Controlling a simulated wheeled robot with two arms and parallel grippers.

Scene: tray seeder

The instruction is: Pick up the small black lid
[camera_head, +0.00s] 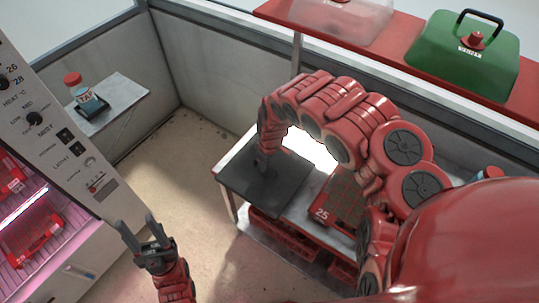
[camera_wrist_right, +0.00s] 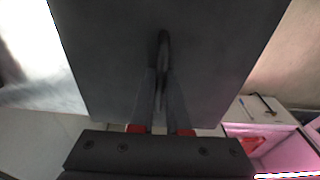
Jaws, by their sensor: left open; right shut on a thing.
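The small black lid (camera_head: 285,198) is a flat, dark, square plate at the left end of the white table. My right arm arches over the table, and my right gripper (camera_head: 262,166) points down at the lid's middle. In the right wrist view the lid (camera_wrist_right: 110,60) fills the centre, and my right gripper (camera_wrist_right: 160,75) is shut on its thin upright handle (camera_wrist_right: 162,45). I cannot tell whether the lid rests on the table or is slightly raised. My left gripper (camera_head: 137,222) is open and empty above the floor at the lower left.
A red tray marked 25 (camera_head: 338,205) lies right of the lid. Red crates (camera_head: 283,235) sit under the table. A red shelf (camera_head: 420,70) holds a green lidded cover (camera_head: 465,58). A control cabinet (camera_head: 50,120) and a side shelf with a TAP bottle (camera_head: 85,95) stand left.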

